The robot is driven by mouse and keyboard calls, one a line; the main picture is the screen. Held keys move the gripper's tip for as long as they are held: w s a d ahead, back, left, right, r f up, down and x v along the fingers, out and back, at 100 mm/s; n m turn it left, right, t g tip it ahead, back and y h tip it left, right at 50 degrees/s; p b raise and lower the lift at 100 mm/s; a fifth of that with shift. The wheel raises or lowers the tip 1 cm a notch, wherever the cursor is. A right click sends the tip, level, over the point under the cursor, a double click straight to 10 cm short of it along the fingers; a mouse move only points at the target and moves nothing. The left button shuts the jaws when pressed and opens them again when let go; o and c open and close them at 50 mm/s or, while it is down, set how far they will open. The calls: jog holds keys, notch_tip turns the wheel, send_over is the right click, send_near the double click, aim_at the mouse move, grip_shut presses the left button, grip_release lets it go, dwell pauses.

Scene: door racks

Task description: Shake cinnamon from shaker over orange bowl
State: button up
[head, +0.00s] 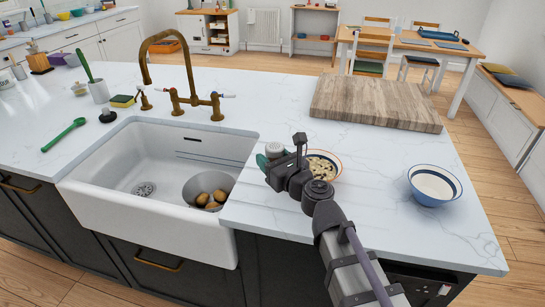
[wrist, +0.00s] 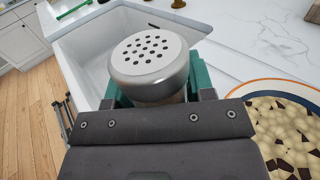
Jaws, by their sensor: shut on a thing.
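The shaker (wrist: 150,62) has a silver cap with several holes. It is held between the green fingers of my gripper (wrist: 155,88), which is shut on it. Its cap faces up, and its body is mostly hidden by my gripper. In the head view its pale cap (head: 273,149) shows at my gripper (head: 270,163), near the sink's right edge. The orange-rimmed bowl (head: 338,164) stands on the counter just right of the shaker, partly hidden by my arm. It holds pale and dark brown chunks, and shows at the right of the wrist view (wrist: 240,93).
A white sink (head: 150,215) lies to the left, with a metal bowl of brown round items (head: 208,188) inside. A brass faucet (head: 175,95) stands behind it. A wooden board (head: 375,103) lies behind the orange-rimmed bowl.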

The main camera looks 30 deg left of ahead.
aim_at(271, 143)
notch_tip(271, 143, up, 5)
jog(key=p, duration=0.5)
jog(key=shift+r, duration=0.1)
